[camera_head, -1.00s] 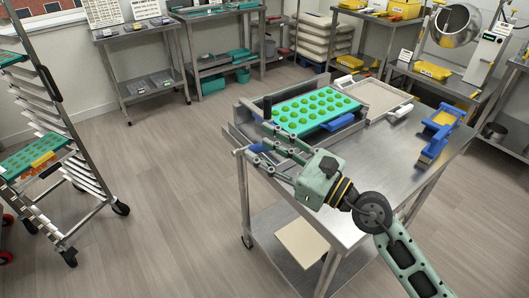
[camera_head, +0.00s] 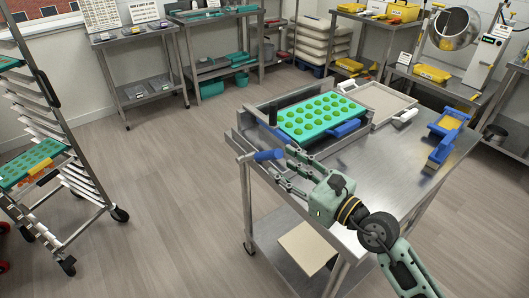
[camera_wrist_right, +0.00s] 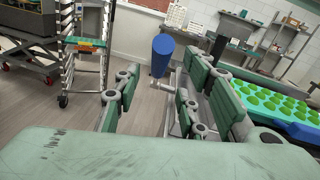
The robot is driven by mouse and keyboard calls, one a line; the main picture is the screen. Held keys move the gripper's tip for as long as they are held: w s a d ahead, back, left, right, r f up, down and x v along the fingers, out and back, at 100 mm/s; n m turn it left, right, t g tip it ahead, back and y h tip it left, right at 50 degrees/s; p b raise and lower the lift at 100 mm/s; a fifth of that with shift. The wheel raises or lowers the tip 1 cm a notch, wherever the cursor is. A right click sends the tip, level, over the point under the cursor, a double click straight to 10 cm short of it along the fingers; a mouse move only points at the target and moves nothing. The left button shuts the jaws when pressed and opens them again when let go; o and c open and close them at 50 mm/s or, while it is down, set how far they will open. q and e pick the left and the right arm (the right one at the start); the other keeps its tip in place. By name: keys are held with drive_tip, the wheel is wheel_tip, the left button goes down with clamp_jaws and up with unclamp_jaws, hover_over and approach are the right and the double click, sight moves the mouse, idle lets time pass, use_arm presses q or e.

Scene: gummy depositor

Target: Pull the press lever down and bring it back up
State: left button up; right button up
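The press lever has a blue handle (camera_head: 268,155) lying roughly level on a grey metal bar at the near left corner of the steel table. The right wrist view shows the same blue handle (camera_wrist_right: 162,56) just beyond my fingertips, in line with the gap between them. My right gripper (camera_head: 282,161) is open and empty, its fingers pointing at the handle and apparently clear of it. The press frame (camera_head: 262,133) on the table holds a teal mould (camera_head: 322,117) with rows of green cavities. My left gripper is out of view.
A pale tray (camera_head: 385,103) lies behind the mould on the table (camera_head: 385,165). A blue and yellow holder (camera_head: 440,148) stands at the table's right. A tray rack (camera_head: 75,165) stands at the left. The floor between rack and table is clear.

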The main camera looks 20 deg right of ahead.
sight(267, 155)
drive_tip(key=p+x, duration=0.1)
drive_tip(key=x, duration=0.5)
drive_tip(key=shift+w+a, duration=0.2)
drive_tip(key=shift+w, duration=0.1)
drive_tip(key=shift+c, duration=0.5)
clamp_jaws()
